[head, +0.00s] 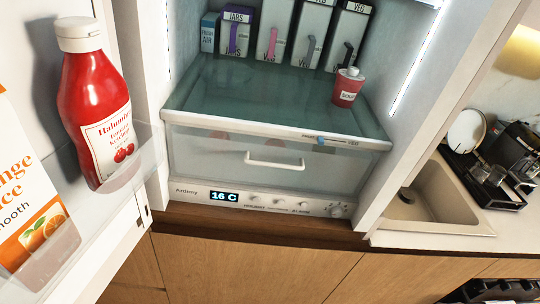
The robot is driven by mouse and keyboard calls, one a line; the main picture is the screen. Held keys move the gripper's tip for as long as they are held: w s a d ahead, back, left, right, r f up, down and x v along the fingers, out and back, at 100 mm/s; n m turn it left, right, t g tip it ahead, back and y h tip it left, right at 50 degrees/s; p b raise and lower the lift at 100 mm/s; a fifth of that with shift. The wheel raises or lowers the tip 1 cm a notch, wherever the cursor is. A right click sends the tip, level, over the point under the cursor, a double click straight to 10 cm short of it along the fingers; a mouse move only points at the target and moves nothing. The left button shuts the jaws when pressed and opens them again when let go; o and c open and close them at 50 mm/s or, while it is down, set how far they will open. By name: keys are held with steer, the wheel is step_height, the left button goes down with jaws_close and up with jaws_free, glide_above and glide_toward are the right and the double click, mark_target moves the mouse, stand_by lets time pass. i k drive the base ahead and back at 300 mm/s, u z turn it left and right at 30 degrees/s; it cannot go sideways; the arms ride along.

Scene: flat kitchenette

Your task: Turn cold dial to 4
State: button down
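The refrigerator's control panel (265,201) runs along the bottom of the open compartment, under the clear drawer. Its lit display (224,197) reads 16 C. A round pale dial (337,211) sits at the panel's right end; its markings and pointer are too small to read. Several small knobs or buttons lie between the display and this dial. A slider with a blue tab (320,140) sits on the front edge of the shelf above the drawer. I cannot tell which control is labelled cold. My gripper is not in view.
The open door on the left holds a ketchup bottle (95,105) and an orange juice carton (28,215). The drawer handle (274,161) projects above the panel. A soup container (347,87) and several cartons stand on the shelf. A sink (425,200) lies right.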

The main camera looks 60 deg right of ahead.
mark_target(336, 212)
steer(key=z, duration=0.75)
steer(key=k, duration=0.5)
steer(key=z, duration=0.4)
steer(key=i, duration=0.5)
steer(key=u, duration=0.05)
